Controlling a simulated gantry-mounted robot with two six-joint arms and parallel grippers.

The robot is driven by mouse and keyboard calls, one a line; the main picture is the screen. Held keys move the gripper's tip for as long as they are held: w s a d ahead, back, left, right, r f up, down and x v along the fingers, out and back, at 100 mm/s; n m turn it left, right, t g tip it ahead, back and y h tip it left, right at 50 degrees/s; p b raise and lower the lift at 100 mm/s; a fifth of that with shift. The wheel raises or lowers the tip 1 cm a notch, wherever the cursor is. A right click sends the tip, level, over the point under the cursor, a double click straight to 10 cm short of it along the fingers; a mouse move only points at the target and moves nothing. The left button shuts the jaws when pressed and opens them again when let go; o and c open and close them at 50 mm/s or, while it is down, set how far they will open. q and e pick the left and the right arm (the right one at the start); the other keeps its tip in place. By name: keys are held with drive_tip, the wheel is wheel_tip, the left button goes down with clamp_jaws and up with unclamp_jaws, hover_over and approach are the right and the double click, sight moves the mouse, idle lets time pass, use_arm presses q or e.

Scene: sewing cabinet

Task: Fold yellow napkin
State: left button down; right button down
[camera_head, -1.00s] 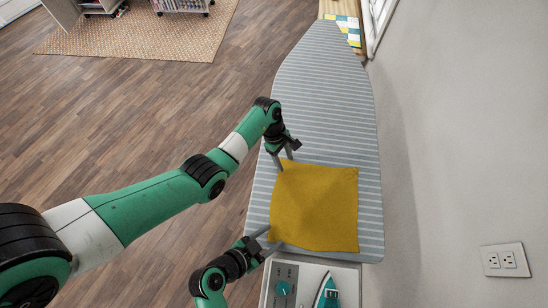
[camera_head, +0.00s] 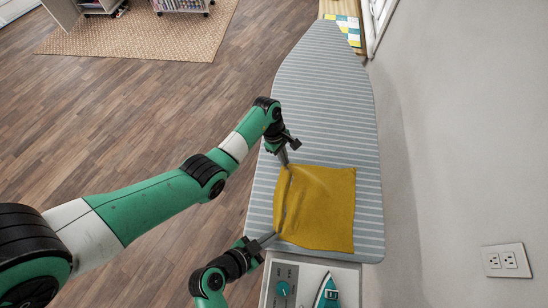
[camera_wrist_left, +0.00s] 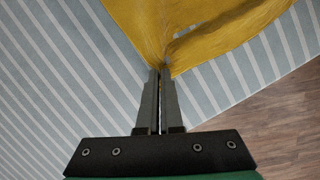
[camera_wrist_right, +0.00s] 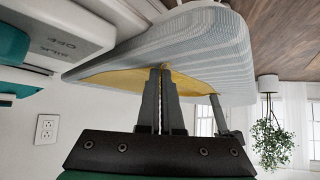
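The yellow napkin (camera_head: 322,210) lies on the striped ironing board near its front end. Its left edge is raised and curls along a crease between my two grippers. My left gripper (camera_head: 284,161) is shut on the napkin's upper left corner; the left wrist view shows the closed fingertips (camera_wrist_left: 161,72) pinching the napkin (camera_wrist_left: 140,25). My right gripper (camera_head: 276,236) is at the lower left corner. In the right wrist view its fingers (camera_wrist_right: 159,70) are together on the edge of the napkin (camera_wrist_right: 120,78).
The striped ironing board (camera_head: 325,90) is clear beyond the napkin. A teal iron (camera_head: 328,292) stands on the light stand (camera_head: 303,272) at the front. A wall with an outlet (camera_head: 506,260) runs along the right.

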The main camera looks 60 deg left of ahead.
idle(0.3)
